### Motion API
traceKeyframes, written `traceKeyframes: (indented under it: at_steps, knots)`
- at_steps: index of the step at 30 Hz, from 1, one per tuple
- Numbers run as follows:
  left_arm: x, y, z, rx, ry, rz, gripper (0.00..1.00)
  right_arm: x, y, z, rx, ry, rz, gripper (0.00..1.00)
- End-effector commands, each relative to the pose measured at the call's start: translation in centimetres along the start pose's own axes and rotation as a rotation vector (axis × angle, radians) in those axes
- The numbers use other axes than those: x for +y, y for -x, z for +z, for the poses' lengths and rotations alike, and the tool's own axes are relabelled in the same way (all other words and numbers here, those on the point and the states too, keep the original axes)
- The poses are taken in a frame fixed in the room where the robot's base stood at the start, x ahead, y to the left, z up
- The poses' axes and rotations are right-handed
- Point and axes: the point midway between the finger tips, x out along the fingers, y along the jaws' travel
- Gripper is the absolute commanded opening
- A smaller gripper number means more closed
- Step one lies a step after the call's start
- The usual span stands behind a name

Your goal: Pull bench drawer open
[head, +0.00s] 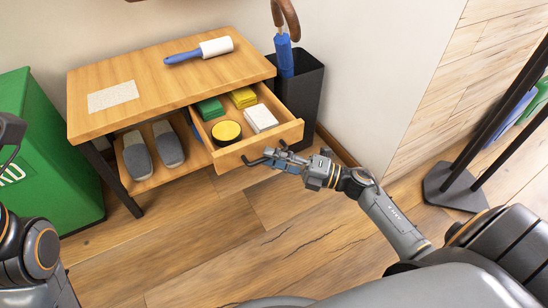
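The wooden bench (150,75) stands against the wall. Its drawer (282,131) is pulled out toward me on the right side, showing a green block, a yellow sponge, a round yellow-topped tin (226,131) and a white stack (260,118) inside. My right gripper (268,158) is at the drawer's front face, close to its handle, which is hard to make out behind the fingers. I cannot tell whether the fingers are closed on it. My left gripper is only partly in view at the left edge (8,135), its fingers not clear.
A lint roller (200,50) and a pale mat (112,96) lie on the bench top. Grey slippers (137,157) sit on the lower shelf. A black bin with a blue umbrella (284,55) stands right of the bench, a green box (45,165) left. Floor in front is clear.

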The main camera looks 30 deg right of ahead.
Motion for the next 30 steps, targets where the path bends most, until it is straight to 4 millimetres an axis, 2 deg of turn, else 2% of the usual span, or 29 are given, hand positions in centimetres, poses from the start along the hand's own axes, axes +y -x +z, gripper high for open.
traceKeyframes:
  at_steps: [8, 11, 14, 24, 30]
  knots:
    - [0.0, -0.1, -0.1, 0.003, -0.001, 0.0, 0.4, 0.0, 0.0, -0.1, 0.002, -0.001, 0.001, 0.34]
    - [0.0, -0.1, -0.1, 0.003, -0.001, 0.0, 0.4, -0.1, 0.7, -0.1, 0.001, -0.001, -0.001, 0.34]
    - [0.0, -0.1, -0.1, 0.003, -0.001, 0.0, 0.4, -0.1, 2.1, -0.1, 0.002, -0.002, -0.002, 0.34]
    - [0.0, -0.1, -0.1, 0.002, -0.001, 0.0, 0.4, -0.1, 9.2, -0.1, 0.001, -0.002, -0.003, 0.34]
    - [0.0, 0.0, -0.1, 0.001, 0.0, 0.0, 0.4, -0.1, 11.6, 0.0, 0.001, -0.001, -0.001, 0.34]
